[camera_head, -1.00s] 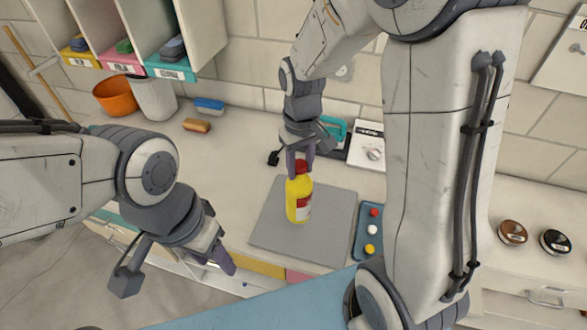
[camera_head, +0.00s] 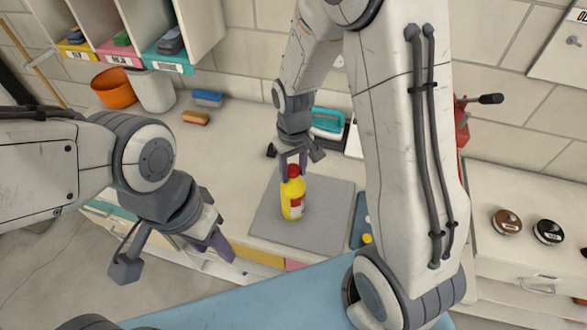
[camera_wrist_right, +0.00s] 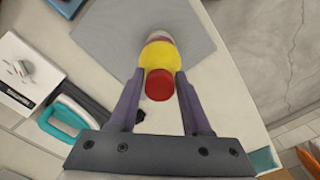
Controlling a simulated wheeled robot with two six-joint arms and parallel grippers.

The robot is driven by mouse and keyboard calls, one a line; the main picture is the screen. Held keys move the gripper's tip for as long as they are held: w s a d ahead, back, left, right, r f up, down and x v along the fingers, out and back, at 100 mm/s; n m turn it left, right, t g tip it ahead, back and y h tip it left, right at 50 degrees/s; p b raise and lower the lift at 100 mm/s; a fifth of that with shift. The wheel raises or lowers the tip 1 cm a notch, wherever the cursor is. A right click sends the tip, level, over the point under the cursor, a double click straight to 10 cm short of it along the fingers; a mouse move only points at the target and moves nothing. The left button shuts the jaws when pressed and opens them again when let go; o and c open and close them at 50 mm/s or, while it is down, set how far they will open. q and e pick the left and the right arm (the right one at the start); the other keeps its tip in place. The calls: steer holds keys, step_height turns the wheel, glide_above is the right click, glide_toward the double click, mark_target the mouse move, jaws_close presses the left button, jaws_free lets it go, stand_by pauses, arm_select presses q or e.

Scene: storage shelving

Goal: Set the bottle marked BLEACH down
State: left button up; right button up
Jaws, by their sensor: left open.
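A yellow bottle (camera_head: 291,200) with a red cap and a red-and-white label stands upright over the grey mat (camera_head: 330,225). Its label is too small to read. I cannot tell whether its base touches the mat. My right gripper (camera_head: 292,165) points down from above, its fingers on either side of the bottle's top. In the right wrist view the fingers (camera_wrist_right: 159,82) close on the yellow shoulder (camera_wrist_right: 160,57) around the red cap. My left gripper (camera_head: 222,248) is open and empty in front of the counter, left of the mat.
A teal-handled item (camera_head: 327,120) is behind the mat. A tray with coloured buttons (camera_head: 366,238) is right of it, partly hidden by my right arm. An orange bowl (camera_head: 114,88), sponge (camera_head: 195,118) and blue brush (camera_head: 208,97) sit back left. Two round tins (camera_head: 507,222) are far right.

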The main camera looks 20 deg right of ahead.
steer(key=shift+o, duration=0.9)
